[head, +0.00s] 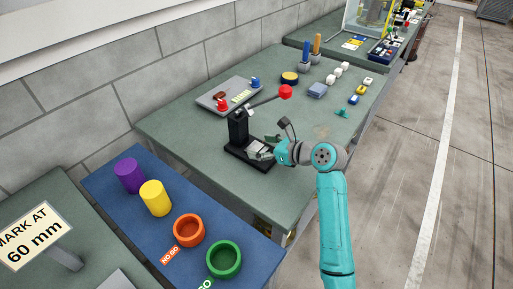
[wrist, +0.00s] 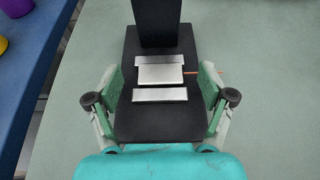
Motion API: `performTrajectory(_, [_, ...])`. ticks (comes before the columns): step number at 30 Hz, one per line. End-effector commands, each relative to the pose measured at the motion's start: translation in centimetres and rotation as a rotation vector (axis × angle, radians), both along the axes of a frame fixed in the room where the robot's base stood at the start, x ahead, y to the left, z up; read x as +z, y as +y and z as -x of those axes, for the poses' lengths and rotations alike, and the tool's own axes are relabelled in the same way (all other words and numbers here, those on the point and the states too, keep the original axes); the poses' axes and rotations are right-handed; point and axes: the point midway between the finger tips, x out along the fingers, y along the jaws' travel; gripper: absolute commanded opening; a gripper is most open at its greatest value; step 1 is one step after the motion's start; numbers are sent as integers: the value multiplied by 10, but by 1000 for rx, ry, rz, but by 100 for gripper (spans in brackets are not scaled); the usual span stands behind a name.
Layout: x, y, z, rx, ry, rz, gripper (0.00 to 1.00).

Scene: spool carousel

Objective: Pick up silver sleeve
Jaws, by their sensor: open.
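A black lever press (head: 238,128) with a red ball handle (head: 285,91) stands on the green-grey bench. Silver pieces lie on its black base: a wider block (wrist: 162,74) with a thin orange rod at its right, and a separate flat bar (wrist: 160,95) nearer to me. I cannot tell for certain which piece is the silver sleeve. My gripper (wrist: 160,92) is open, its green fingers on either side of the base, with the silver pieces between them and apart from both. In the head view my gripper (head: 273,149) is at the press's base and partly hides it.
A grey tray (head: 213,101) with small parts is behind the press. A blue mat (head: 148,218) at left holds purple and yellow cylinders and orange and green rings. Small blocks and blue holders stand farther back. The press column (wrist: 159,22) rises just beyond the silver pieces.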

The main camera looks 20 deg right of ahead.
Motion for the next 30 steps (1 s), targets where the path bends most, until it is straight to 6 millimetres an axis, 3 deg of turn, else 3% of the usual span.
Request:
performTrajectory(11, [-4,6,-8,0,-1,1,79])
performTrajectory(17, [-4,6,-7,0,-1,1,29])
performTrajectory(21, [-4,6,-7,0,-1,1,23])
performTrajectory(30, [0,5,-7,1,-1,1,23])
